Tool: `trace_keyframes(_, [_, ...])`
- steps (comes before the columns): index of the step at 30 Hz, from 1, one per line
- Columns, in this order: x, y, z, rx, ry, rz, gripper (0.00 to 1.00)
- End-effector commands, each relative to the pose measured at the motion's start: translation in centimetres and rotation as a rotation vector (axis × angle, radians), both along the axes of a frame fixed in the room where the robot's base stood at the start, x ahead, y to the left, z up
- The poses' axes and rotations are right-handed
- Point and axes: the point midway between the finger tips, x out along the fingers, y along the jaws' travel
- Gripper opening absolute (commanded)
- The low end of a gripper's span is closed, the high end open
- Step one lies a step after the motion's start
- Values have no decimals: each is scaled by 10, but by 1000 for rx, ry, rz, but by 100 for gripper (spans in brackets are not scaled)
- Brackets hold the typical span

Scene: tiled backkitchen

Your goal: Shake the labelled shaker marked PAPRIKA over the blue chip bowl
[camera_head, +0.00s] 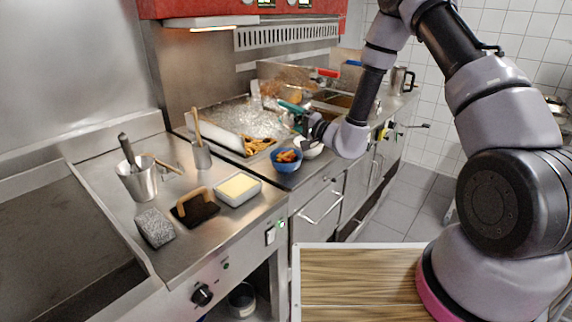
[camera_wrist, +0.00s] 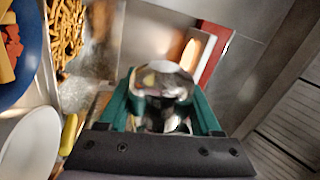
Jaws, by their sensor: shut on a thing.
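My gripper (camera_head: 291,108) has green fingers and is raised behind the bowls in the head view. In the wrist view my gripper (camera_wrist: 163,100) is shut on a shiny metal-topped shaker (camera_wrist: 161,80). I cannot read any label on it, and its lower part is hidden between the fingers. The blue chip bowl (camera_head: 285,165) stands on the steel counter with chips in it, in front of and below my gripper in the head view. In the wrist view the blue bowl (camera_wrist: 46,66) is cut off at the upper left, beside the shaker and not under it.
A white bowl (camera_head: 312,151) stands right of the blue bowl; it shows at the lower left of the wrist view (camera_wrist: 32,140). A fries tray (camera_head: 230,140) lies behind them. A butter dish (camera_head: 238,190), a pot (camera_head: 137,182) and a utensil holder (camera_head: 201,156) stand to the left.

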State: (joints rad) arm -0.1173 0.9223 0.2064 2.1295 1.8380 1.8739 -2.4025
Motion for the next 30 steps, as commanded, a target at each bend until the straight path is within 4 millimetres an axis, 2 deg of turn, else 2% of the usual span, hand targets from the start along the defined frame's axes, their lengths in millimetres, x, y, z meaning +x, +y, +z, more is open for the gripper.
trace_keyframes(6, [1, -2, 17, 143, 181, 0, 1])
trace_keyframes(17, [1, -1, 20, 177, 224, 0, 1])
trace_keyframes(30, [-4, 2, 61, 543, 690, 0, 1])
